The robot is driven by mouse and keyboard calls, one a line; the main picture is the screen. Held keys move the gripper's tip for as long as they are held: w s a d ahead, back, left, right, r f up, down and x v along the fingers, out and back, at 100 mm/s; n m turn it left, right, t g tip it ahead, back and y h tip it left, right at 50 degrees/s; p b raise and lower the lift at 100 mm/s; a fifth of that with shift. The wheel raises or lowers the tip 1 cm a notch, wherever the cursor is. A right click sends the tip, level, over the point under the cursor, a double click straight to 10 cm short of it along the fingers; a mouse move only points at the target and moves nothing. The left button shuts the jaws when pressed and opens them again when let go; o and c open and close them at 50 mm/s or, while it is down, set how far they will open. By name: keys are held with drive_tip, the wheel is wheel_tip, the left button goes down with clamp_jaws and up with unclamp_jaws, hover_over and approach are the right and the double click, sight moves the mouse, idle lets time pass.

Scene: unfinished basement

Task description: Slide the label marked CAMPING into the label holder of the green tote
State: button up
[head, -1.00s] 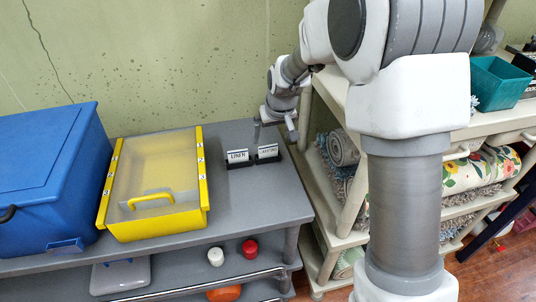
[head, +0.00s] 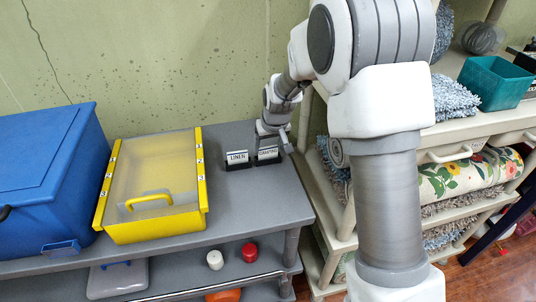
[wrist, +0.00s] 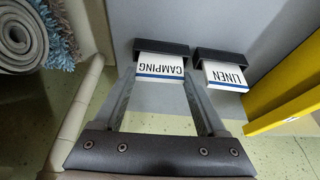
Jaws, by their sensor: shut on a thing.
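The white CAMPING label (head: 268,153) stands in a small dark stand on the grey bench, right of the LINEN label (head: 237,157). In the wrist view the CAMPING label (wrist: 160,66) appears upside down, with a blue stripe along its edge. My gripper (wrist: 160,80) is shut on this label, one finger at each side. In the head view my gripper (head: 271,138) is at the stand, partly hidden by its own wrist. I see no tote that is plainly green; a teal open bin (head: 495,84) stands on the right shelf, with no label holder visible.
A blue lidded tote (head: 45,180) with a front label holder (head: 60,248) stands at the left. A yellow-framed case (head: 150,231) lies beside it. The cream shelf (head: 440,156) with rolled rugs stands right of the bench. Bare bench lies in front of the stands.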

drive_tip(key=c, duration=0.3)
wheel_tip(320, 180, up, 10)
drive_tip(key=shift+r+p, duration=0.1)
drive_tip(key=shift+p, duration=1.1)
drive_tip(key=shift+c, duration=0.2)
